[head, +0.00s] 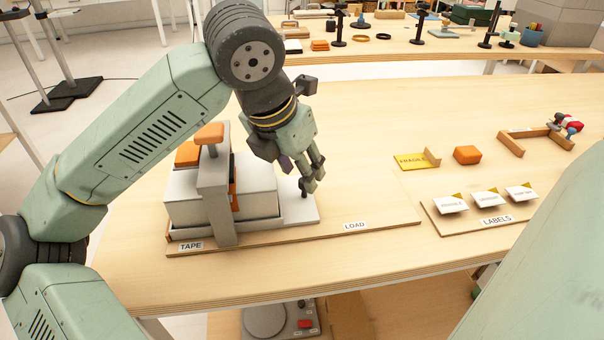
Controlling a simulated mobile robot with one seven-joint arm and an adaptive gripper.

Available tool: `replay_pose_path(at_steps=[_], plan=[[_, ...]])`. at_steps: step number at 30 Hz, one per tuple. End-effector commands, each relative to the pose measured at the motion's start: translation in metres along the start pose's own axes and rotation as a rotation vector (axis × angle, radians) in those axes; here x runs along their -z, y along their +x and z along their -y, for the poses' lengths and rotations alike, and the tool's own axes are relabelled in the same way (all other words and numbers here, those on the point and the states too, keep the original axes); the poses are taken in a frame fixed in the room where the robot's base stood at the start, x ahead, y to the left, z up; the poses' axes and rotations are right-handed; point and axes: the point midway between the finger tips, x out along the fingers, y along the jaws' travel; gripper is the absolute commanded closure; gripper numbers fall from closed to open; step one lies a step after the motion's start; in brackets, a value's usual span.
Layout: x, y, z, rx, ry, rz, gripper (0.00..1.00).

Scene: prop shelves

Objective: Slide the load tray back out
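The load tray (308,214) is a pale grey plate at the left end of a wooden base board (385,228), in the TAPE half. A light grey box (184,212) stands on it, with an orange strip on its side. A grey tape post (219,205) with an orange-topped knob rises in front of the box. A dark upright handle (304,193) stands near the tray's right end. My gripper (310,178) points down at this handle, with its fingertips at the handle's top. Whether the fingers are closed around it cannot be told.
The LOAD half of the board is bare. To the right are a yellow FRAGILE label (412,161), an orange block (467,155), a label holder (450,222) with several cards, and a wooden frame (536,141). A second table with props stands behind.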

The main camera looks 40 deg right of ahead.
Motion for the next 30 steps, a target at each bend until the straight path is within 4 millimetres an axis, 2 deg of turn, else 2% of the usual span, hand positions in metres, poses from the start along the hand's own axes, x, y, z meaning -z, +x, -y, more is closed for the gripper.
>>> replay_pose_path(at_steps=[6,17,30], plan=[[0.0,0.024,0.0,0.001,0.001,0.0,0.63],[0.0,0.029,0.0,0.001,0.001,0.0,0.63],[0.0,0.029,0.0,0.001,0.001,0.001,0.93]])
